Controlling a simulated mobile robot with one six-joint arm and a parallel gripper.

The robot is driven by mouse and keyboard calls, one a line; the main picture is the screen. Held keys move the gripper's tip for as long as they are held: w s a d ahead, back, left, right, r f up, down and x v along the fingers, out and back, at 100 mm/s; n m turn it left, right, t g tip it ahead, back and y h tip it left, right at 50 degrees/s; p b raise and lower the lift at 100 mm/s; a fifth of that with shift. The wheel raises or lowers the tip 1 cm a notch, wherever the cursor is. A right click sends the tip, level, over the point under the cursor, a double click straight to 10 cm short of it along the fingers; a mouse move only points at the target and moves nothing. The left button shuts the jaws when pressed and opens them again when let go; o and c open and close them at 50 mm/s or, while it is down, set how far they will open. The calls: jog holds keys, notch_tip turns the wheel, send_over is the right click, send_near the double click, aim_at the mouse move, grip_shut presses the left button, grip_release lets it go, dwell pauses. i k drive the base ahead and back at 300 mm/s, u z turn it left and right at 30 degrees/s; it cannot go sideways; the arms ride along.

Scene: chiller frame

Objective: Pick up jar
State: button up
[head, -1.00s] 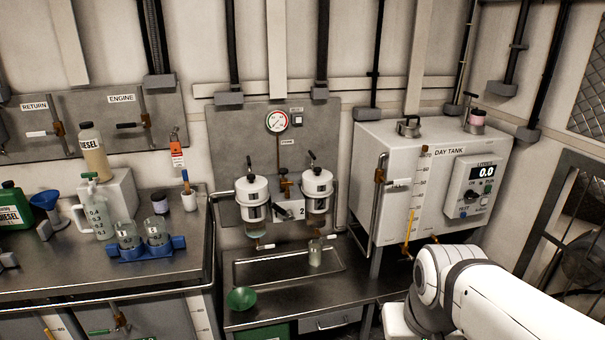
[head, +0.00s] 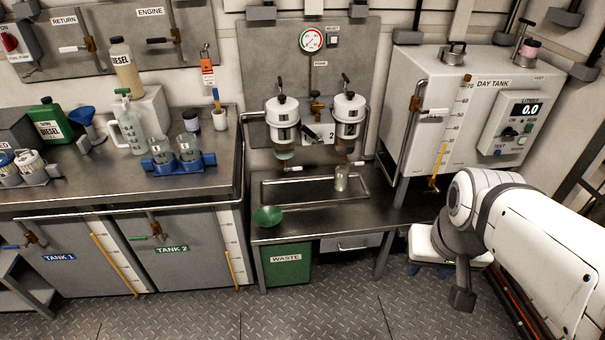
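A small clear jar (head: 341,178) stands upright on the steel bench under the right filter bowl, at the right end of a shallow tray area. Two more clear jars, marked 1 (head: 163,148) and 2 (head: 189,147), stand in a blue holder (head: 178,164) on the left counter. My white arm comes in from the right edge, bent downward beside the bench. Its end is low and partly hidden behind its own links, well right of the jars and apart from them. I cannot make out the fingers clearly.
A green funnel or bowl (head: 268,216) lies on the bench front, above a green waste bin (head: 286,264). Twin filters (head: 283,125) hang over the bench. The day tank (head: 460,110) stands right. A diesel bottle (head: 125,66) and jug (head: 131,131) are left. Floor in front is clear.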

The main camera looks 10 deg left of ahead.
aim_at(342, 172)
jog(key=k, duration=1.3)
jog(key=u, duration=0.55)
jog(key=i, duration=2.3)
jog(key=z, duration=1.1)
jog(key=i, duration=0.3)
jog(key=z, duration=0.05)
jog(key=k, duration=0.75)
jog(key=z, duration=0.3)
jog(key=i, duration=0.25)
jog(key=u, duration=0.15)
